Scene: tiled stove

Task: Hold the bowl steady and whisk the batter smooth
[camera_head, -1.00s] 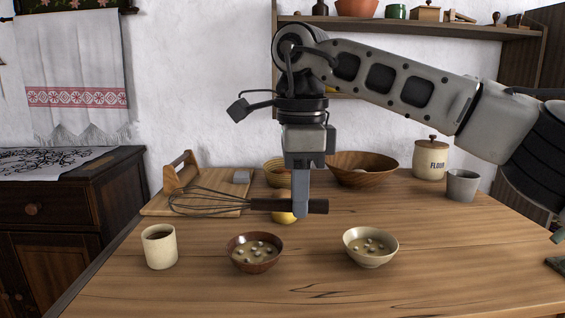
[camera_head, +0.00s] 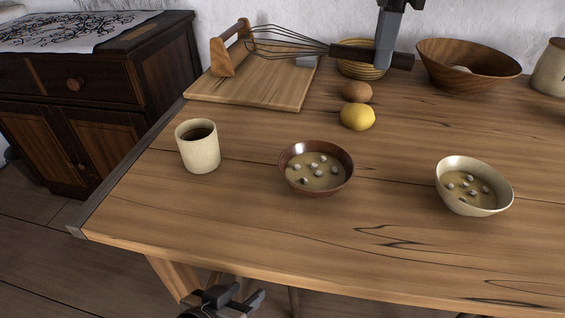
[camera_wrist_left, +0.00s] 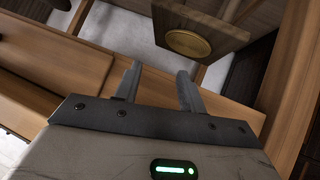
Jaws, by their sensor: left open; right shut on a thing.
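Two bowls of lumpy batter stand on the table in the head view: a reddish-brown bowl (camera_head: 289,176) in the middle and a cream bowl (camera_head: 447,196) to the right. My right gripper (camera_head: 386,52) is shut on the dark handle of a whisk (camera_head: 290,42), held level above the back of the table. The whisk's wires point left, over the cutting board. My left gripper (camera_head: 236,299) is open and empty, low in front of the table's near edge. Its two fingers also show apart in the left wrist view (camera_wrist_left: 158,90).
A cream cup (camera_head: 198,152) stands left of the brown bowl. A cutting board (camera_head: 250,88), a lemon (camera_head: 357,117), a brown egg-like thing (camera_head: 357,92), a woven basket (camera_head: 362,66) and a wooden bowl (camera_head: 460,80) are farther back. The table front is clear.

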